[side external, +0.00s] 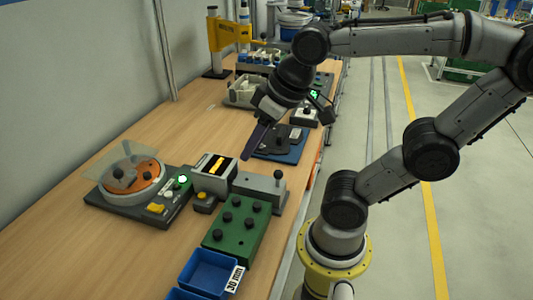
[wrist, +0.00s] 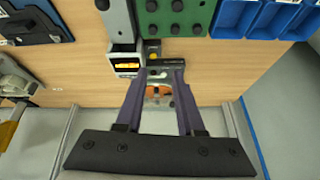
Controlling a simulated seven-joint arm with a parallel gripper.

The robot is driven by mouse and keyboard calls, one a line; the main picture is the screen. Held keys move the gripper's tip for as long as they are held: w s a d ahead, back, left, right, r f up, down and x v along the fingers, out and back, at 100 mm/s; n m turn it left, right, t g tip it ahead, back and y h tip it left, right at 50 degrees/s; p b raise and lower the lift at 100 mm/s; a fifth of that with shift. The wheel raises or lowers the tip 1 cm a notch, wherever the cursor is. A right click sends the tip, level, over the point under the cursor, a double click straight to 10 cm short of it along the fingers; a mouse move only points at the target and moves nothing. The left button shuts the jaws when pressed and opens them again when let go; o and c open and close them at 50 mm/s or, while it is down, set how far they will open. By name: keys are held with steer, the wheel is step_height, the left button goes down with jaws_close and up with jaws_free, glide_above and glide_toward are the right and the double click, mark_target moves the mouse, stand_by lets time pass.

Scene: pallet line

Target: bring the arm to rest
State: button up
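My gripper (side external: 246,158) hangs in the air over the bench, pointing down and to the left, above and behind the black-and-yellow display box. In the wrist view its two purple fingers (wrist: 164,72) stand apart with a gap between them. An orange disc device is seen through that gap, and nothing is clearly held. My arm reaches in from the right, raised and bent. In the side view the fingers overlap each other, so the gap does not show there.
The wooden bench (side external: 130,145) carries a turntable with an orange disc (side external: 145,168), the display box (side external: 214,175), a green block with black knobs (side external: 234,229), a blue bin (side external: 208,273) and a blue plate (side external: 290,151). A yellow stand (side external: 228,35) is at the back.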

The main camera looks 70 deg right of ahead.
steer(key=shift+s+f+n, duration=0.6)
steer(key=shift+s+f, duration=0.45)
steer(key=shift+s, duration=0.2)
stand_by(1.2)
